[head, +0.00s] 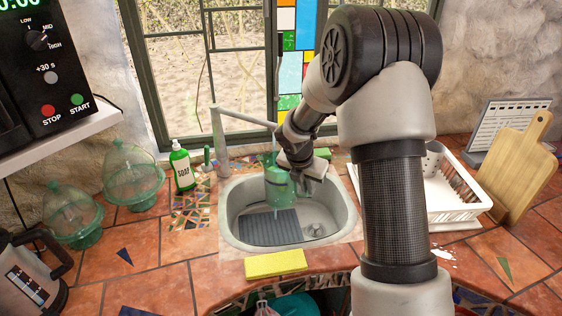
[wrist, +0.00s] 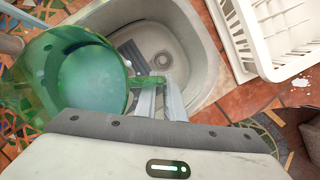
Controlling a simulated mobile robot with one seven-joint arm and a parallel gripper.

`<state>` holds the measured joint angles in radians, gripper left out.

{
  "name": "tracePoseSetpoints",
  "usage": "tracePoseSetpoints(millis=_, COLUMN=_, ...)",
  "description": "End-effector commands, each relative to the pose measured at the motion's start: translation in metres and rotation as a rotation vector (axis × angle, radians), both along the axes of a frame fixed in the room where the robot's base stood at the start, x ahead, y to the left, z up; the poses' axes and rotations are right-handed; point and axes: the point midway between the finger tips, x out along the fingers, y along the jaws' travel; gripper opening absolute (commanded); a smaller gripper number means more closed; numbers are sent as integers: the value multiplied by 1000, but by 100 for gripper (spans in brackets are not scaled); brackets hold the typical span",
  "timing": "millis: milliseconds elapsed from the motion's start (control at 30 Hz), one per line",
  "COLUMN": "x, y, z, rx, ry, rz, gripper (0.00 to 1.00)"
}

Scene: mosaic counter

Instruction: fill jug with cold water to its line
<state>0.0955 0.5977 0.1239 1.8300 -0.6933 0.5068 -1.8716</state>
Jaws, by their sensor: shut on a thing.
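The green glass jug (head: 277,186) is held upright over the sink (head: 240,205), below the end of the grey tap (head: 217,140). My gripper (head: 303,172) is at the jug's right side. In the wrist view the jug (wrist: 85,78) is seen from above, and my gripper (wrist: 162,98) is shut on its green handle (wrist: 150,82). A pale round surface shows inside the jug; I cannot tell whether it is water or the bottom. The line on the jug cannot be made out.
A soap bottle (head: 182,165) and glass domes (head: 132,175) stand left of the sink. A yellow sponge (head: 275,264) lies on the front edge. A white dish rack (head: 455,212) and a wooden board (head: 515,160) are at the right. A dark ridged mat (head: 270,228) lies in the basin.

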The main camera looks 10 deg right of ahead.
Motion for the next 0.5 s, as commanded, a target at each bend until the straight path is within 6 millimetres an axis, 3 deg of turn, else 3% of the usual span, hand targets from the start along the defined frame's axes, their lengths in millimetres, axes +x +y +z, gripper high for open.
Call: tracePoseSetpoints(millis=500, x=52, y=4, z=4, rx=2, ry=-7, rz=0, gripper=0)
